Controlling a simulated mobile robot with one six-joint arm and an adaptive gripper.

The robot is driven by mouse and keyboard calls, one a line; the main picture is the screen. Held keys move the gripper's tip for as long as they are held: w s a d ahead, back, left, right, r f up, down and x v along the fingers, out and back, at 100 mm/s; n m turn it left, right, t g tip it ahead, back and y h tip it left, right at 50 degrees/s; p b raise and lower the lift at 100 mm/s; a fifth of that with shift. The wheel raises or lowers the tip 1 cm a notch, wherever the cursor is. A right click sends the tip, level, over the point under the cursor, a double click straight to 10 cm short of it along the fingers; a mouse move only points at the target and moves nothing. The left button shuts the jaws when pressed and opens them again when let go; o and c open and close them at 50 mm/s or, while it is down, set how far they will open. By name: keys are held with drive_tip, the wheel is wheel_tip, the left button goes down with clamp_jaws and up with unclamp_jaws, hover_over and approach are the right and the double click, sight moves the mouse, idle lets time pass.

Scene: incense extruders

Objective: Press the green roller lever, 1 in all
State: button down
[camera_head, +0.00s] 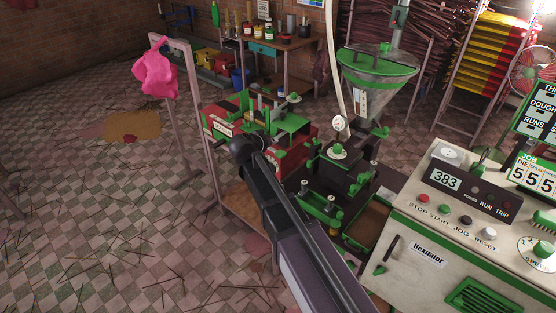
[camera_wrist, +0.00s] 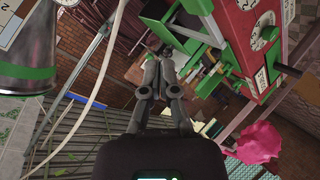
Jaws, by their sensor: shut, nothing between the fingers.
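My gripper (camera_wrist: 164,54) shows in the wrist view with its fingers together and nothing between them. Its tips point toward the red and green machine (camera_wrist: 250,38), whose green parts lie just right of the fingers. In the head view this machine (camera_head: 222,118) stands behind my arm, which hides part of it and my gripper. Several green parts show on it, including a green bracket (camera_wrist: 233,84) in the wrist view. I cannot tell for certain which green part is the roller lever, or whether the fingertips touch anything.
A cream control cabinet (camera_head: 440,215) stands at the right, and a green-rimmed hopper (camera_head: 375,75) rises behind the extruder. A metal post with a pink cloth (camera_head: 156,70) is left of the machine. A pale hose (camera_wrist: 92,95) crosses the wrist view.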

sight(278, 155)
drive_tip(key=shift+w+d+f+b, duration=0.15)
drive_tip(key=shift+w+f+b, duration=0.05)
drive_tip(key=shift+f+b, duration=0.55)
drive_tip(key=shift+w+d+f+b, duration=0.15)
drive_tip(key=shift+f+b, duration=0.45)
drive_tip(key=shift+f, duration=0.25)
drive_tip(key=shift+w+d+f+b, duration=0.15)
drive_tip(key=shift+w+f+b, duration=0.05)
drive_tip(key=shift+f+b, duration=0.55)
drive_tip(key=shift+w+d+f+b, duration=0.15)
drive_tip(key=shift+w+f+b, duration=0.05)
drive_tip(key=shift+f+b, duration=0.55)
drive_tip(key=shift+w+d+f+b, duration=0.1)
drive_tip(key=shift+w+f+b, duration=0.05)
drive_tip(key=shift+f+b, duration=0.6)
idle(1.9)
drive_tip(key=shift+r, duration=0.15)
idle(0.5)
drive_tip(key=shift+s+a+r+p, duration=0.15)
drive_tip(key=shift+r+p, duration=0.55)
drive_tip(key=shift+p, duration=0.1)
drive_tip(key=shift+s+a+r+p, duration=0.1)
drive_tip(key=shift+s+r+p, duration=0.05)
drive_tip(key=shift+r+p, duration=0.55)
